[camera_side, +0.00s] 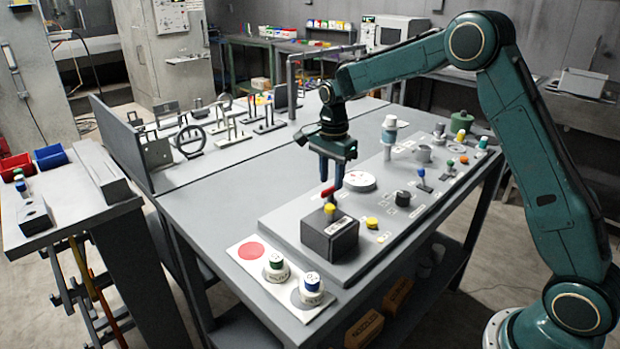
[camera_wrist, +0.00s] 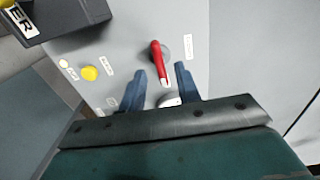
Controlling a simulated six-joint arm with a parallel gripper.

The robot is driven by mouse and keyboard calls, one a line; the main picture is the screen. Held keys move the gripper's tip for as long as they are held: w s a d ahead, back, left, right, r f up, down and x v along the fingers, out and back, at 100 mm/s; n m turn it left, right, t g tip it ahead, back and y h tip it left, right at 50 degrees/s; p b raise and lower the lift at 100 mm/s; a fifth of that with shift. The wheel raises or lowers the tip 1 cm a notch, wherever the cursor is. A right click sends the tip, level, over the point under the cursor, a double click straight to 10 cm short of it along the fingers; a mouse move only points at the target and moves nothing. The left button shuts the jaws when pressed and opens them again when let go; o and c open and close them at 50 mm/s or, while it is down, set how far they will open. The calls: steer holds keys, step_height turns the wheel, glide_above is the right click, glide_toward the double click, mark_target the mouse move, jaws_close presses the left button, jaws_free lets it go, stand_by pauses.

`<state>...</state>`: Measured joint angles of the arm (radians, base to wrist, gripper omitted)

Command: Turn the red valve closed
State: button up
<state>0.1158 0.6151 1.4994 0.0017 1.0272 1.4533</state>
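The red valve handle (camera_side: 328,191) shows at my fingertips in the side view, behind the dark box. In the wrist view the red handle (camera_wrist: 158,60) lies lengthwise over a round grey base on the panel. My gripper (camera_side: 331,184) points down with its blue fingers apart. In the wrist view my gripper (camera_wrist: 161,70) is open, and the handle's near end shows between the two fingers, with gaps on both sides. I cannot tell whether the fingertips are down at handle height. The side view hides the valve's base.
A dark box (camera_side: 329,239) with a yellow button (camera_side: 330,209) on it stands close in front. Another yellow button (camera_side: 371,223), a white round dial (camera_side: 359,181) and a black knob (camera_side: 402,198) are nearby on the panel. Small pots stand at the front corner.

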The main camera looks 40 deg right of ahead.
mark_target(331, 195)
steer(key=shift+f, duration=1.1)
jaws_close()
